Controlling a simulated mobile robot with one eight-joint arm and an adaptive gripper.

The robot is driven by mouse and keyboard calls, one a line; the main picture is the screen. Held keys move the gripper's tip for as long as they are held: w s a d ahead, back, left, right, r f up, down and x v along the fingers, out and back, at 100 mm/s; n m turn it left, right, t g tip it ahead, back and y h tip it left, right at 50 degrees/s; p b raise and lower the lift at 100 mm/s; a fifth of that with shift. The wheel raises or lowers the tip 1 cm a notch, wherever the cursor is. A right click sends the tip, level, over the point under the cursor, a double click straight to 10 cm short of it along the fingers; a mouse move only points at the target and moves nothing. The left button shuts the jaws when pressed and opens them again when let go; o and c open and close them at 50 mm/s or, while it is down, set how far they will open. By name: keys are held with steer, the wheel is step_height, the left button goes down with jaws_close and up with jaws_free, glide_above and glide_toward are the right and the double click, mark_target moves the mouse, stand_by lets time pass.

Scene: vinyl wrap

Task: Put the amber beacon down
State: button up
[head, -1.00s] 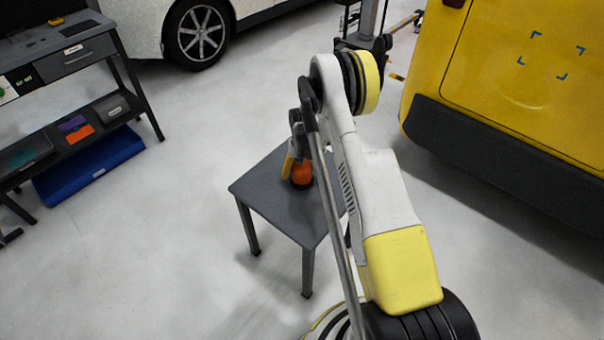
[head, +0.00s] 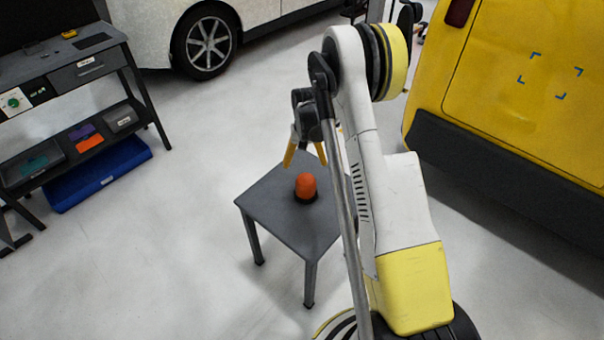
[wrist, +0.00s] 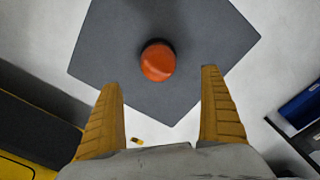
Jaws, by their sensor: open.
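The amber beacon (head: 306,186), an orange dome on a dark base, stands upright on the small grey table (head: 268,208). It also shows in the wrist view (wrist: 158,61), on the table top (wrist: 105,50) and beyond the fingertips. My gripper (head: 305,161) is open and empty, above the table and apart from the beacon. In the wrist view its two yellow fingers (wrist: 161,76) are spread wide with nothing between them. Part of the table is hidden behind my arm in the head view.
A yellow van (head: 530,100) stands at the right, and a white car (head: 205,40) at the back. A workbench (head: 75,75) with a blue bin (head: 100,175) below is at the left. The floor around the table is mostly clear.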

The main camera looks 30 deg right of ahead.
steer(key=s+a+r+n+t, duration=0.1)
steer(key=s+a+r, duration=0.2)
steer(key=r, duration=0.5)
steer(key=s+a+r+t, duration=0.1)
steer(key=s+a+r, duration=0.25)
steer(key=r, duration=0.45)
steer(key=s+a+r+n+t, duration=0.1)
steer(key=s+a+r, duration=0.25)
steer(key=r, duration=0.45)
steer(key=s+a+r+n+t, duration=0.1)
steer(key=s+a, duration=0.3)
steer(key=s, duration=0.4)
steer(key=s+a+r+n+t, duration=0.1)
steer(key=s+a+r+t, duration=0.2)
steer(key=s, duration=0.6)
steer(key=shift+s+a+r+n, duration=0.15)
steer(key=shift+a+r+n, duration=0.15)
steer(key=shift+a, duration=0.1)
